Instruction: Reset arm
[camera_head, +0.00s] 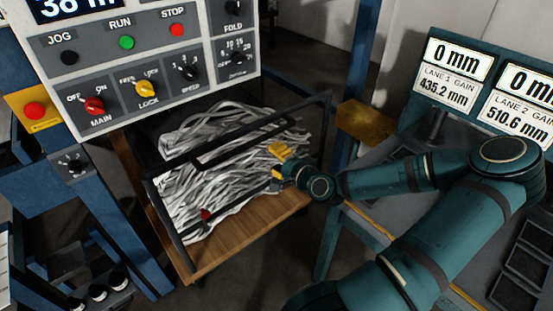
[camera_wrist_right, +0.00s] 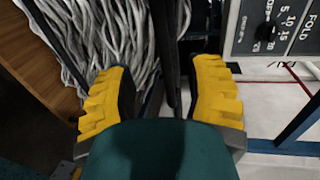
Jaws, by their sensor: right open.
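My right gripper (camera_head: 279,161) has yellow fingers and is at the right side of a pile of grey-white strands (camera_head: 225,165) on a wooden board. In the right wrist view my gripper (camera_wrist_right: 160,90) has its two yellow fingers spread apart, with a dark bar (camera_wrist_right: 168,50) of the frame seen between them. The strands (camera_wrist_right: 110,35) show beyond the fingers at the upper left. I see nothing held in the fingers. My teal right arm reaches in from the lower right of the head view. My left gripper is not in view.
A control panel (camera_head: 130,62) with buttons and knobs stands above the strands. Dark frame bars (camera_head: 235,140) cross over the pile above the wooden board (camera_head: 255,237). A yellow block (camera_head: 362,121) and lane displays (camera_head: 447,85) are at the right. An emergency button (camera_head: 35,110) is at the left.

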